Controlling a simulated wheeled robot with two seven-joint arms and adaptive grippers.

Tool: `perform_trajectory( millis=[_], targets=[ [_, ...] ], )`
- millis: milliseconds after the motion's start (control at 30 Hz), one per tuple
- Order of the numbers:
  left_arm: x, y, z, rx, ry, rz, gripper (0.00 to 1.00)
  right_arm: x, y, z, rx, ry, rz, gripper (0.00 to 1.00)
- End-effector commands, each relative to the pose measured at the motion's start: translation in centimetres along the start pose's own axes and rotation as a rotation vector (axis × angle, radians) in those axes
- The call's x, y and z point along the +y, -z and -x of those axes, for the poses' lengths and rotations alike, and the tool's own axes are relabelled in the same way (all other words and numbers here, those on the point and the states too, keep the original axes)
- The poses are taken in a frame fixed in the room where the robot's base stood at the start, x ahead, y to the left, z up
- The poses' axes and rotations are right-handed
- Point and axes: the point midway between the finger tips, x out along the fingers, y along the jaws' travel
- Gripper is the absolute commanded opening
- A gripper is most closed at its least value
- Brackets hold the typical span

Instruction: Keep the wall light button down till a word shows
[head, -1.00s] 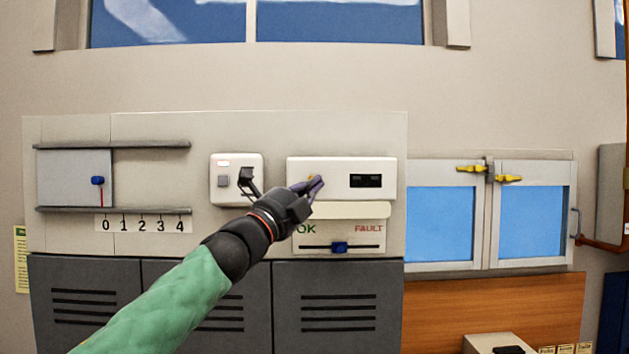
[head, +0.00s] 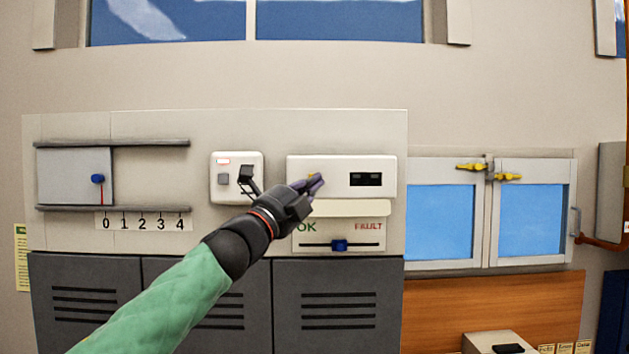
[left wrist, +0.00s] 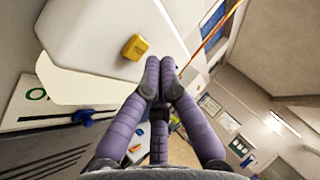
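A white box (head: 338,165) is fixed on the wall panel, with a small yellow button (head: 313,176) on its left part and a dark display window (head: 366,180) on its right part. No word shows in the window. My left gripper (head: 314,186) is at the button and partly covers it in the head view. In the left wrist view, the purple fingers (left wrist: 160,72) are together with nothing between them. The yellow button (left wrist: 135,48) shows beside the fingertips there, with a gap in the picture; I see no contact. My right gripper is out of view.
A switch box (head: 237,160) with a dark lever is left of the white box. Below are a ledge (head: 350,209) and an OK/FAULT slider (head: 339,245). A sliding panel (head: 70,180) is at left. Windowed doors (head: 440,222) are at right.

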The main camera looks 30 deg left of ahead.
Motion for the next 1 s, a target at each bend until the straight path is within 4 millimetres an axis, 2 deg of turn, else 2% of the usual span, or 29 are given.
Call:
perform_trajectory(
  millis=[1000],
  targets=[
    [0.4, -0.44, -0.6, 0.0, 0.0, 0.0, 0.0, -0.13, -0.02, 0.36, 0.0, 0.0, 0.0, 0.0]
  ],
)
